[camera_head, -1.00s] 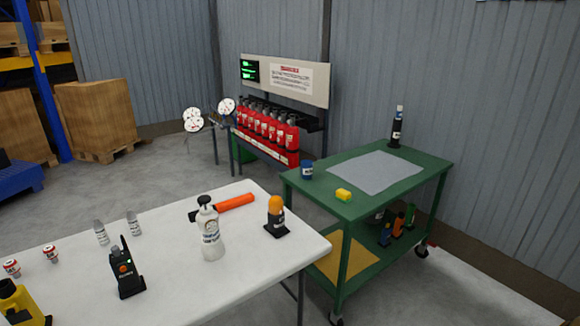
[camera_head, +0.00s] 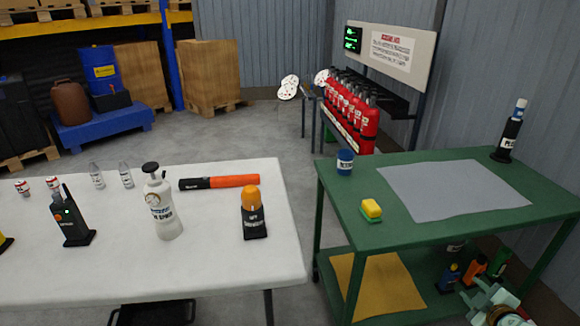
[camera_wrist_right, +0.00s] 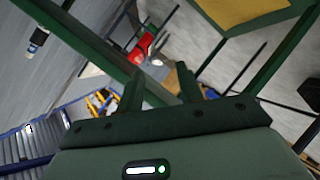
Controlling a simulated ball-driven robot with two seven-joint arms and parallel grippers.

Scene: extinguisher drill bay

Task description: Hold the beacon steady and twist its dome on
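The beacon (camera_head: 255,222) stands upright on the white table near its right end. It has a black base with white lettering, and an orange dome (camera_head: 251,196) sits on top of it. Whether the dome is fastened cannot be told. My right gripper (camera_head: 492,306) is at the lower right of the head view, beside the green cart and well away from the beacon. In the right wrist view its two fingers (camera_wrist_right: 160,88) stand apart with nothing between them. My left gripper is not in view.
The white table (camera_head: 130,270) also holds a white spray bottle (camera_head: 162,208), an orange-and-black torch (camera_head: 220,182) and a black radio (camera_head: 70,220). The green cart (camera_head: 350,215) stands to the right, with a yellow sponge (camera_head: 371,208) and a grey mat (camera_head: 455,188). A gap separates table and cart.

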